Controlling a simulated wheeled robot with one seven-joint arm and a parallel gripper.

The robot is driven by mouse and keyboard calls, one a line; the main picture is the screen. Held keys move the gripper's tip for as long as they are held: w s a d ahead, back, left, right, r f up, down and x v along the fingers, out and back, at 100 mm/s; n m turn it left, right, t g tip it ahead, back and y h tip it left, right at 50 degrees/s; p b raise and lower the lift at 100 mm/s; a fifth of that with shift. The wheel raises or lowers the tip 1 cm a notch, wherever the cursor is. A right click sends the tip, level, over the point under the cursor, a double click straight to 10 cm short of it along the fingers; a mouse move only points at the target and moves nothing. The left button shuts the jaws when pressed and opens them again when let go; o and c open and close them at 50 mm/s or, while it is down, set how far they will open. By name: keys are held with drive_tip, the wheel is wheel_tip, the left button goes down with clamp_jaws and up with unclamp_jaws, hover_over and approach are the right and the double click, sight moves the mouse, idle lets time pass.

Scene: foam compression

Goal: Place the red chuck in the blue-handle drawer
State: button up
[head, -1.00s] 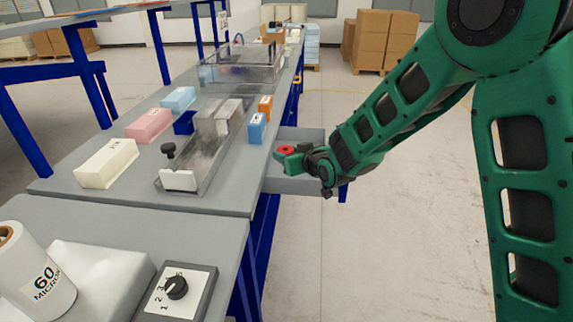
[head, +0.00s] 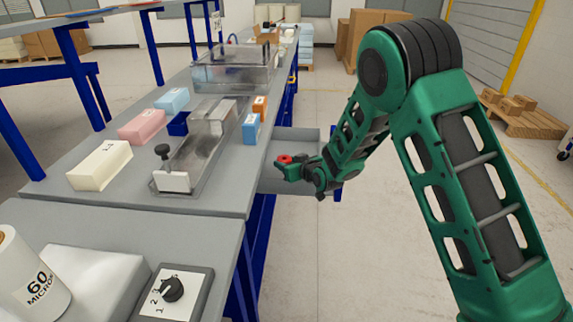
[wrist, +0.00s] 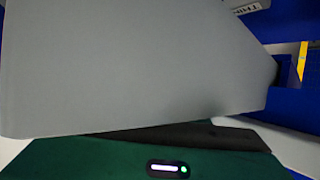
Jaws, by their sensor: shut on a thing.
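The red chuck (head: 284,159) is a small red ring-like piece held at the tip of my green gripper (head: 283,167). My gripper is shut on it and reaches in from the right, in front of and over the open grey drawer (head: 302,138) in the head view. Whether the chuck is above the drawer's rim or inside it cannot be told. The blue handle (head: 337,193) shows on the drawer's right end, partly behind my wrist. In the wrist view a plain grey surface fills the middle; the chuck and fingertips are not visible there.
The grey workbench (head: 215,200) is left of the drawer. The floor (head: 300,260) to the right is open.

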drive_tip(key=shift+f, duration=0.4)
drive_tip(key=shift+s+d+f, duration=0.1)
drive_tip(key=shift+f, duration=0.15)
drive_tip(key=o, duration=0.8)
drive_tip(key=shift+o, duration=1.4)
drive_tip(key=shift+s+d+f, duration=0.1)
drive_tip(key=shift+f, duration=0.1)
drive_tip(key=shift+r, duration=0.45)
drive_tip(key=v, duration=1.2)
drive_tip(key=shift+r, duration=0.4)
